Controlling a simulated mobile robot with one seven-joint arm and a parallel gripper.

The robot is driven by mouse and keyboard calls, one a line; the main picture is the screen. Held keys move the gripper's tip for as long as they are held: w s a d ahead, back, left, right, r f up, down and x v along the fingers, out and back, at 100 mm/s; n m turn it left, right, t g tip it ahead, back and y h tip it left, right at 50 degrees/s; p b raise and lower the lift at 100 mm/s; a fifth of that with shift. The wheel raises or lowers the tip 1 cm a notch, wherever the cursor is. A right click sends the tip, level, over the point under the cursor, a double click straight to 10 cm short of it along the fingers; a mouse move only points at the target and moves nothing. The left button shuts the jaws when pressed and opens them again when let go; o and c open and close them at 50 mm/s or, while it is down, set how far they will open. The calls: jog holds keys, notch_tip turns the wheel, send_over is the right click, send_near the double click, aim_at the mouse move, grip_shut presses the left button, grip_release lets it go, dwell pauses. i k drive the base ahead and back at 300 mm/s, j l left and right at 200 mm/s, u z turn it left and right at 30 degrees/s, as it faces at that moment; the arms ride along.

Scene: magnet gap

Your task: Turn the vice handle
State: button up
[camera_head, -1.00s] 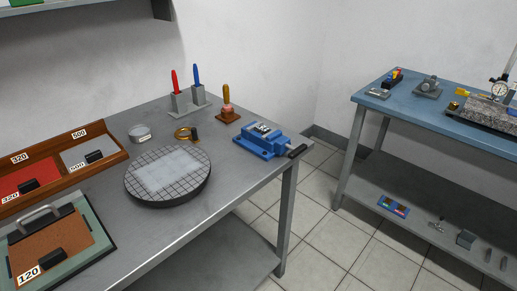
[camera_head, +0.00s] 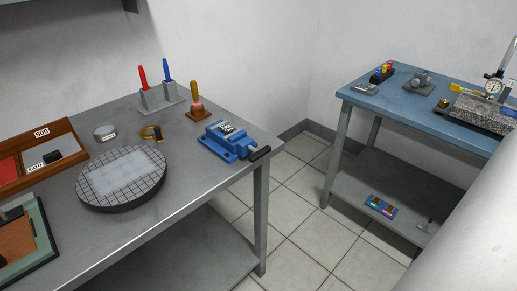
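The blue vice (camera_head: 226,141) sits near the right corner of the grey metal table in the head view. Its handle, a black bar (camera_head: 260,153), sticks out at the vice's right end, by the table's right edge. A small light metal piece shows between or on top of the jaws, too small to tell. My gripper is not in view. A pale rounded surface at the lower right (camera_head: 465,245) looks like part of my own arm, and nothing of it is near the vice.
On the grey table (camera_head: 190,205), a round gridded plate (camera_head: 120,178) lies left of the vice. A wooden-handled tool (camera_head: 196,100) and a holder with red and blue handles (camera_head: 162,98) stand behind. A tiled floor gap separates the blue table (camera_head: 400,105) on the right.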

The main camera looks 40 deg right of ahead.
aim_at(257, 154)
jog(key=k+l+u, duration=0.1)
jog(key=l, duration=0.4)
jog(key=k+l+u, duration=0.15)
jog(key=l, duration=0.35)
jog(key=k+l, duration=0.1)
jog(key=l, duration=0.75)
jog(key=k+l, duration=0.15)
jog(key=l, duration=0.25)
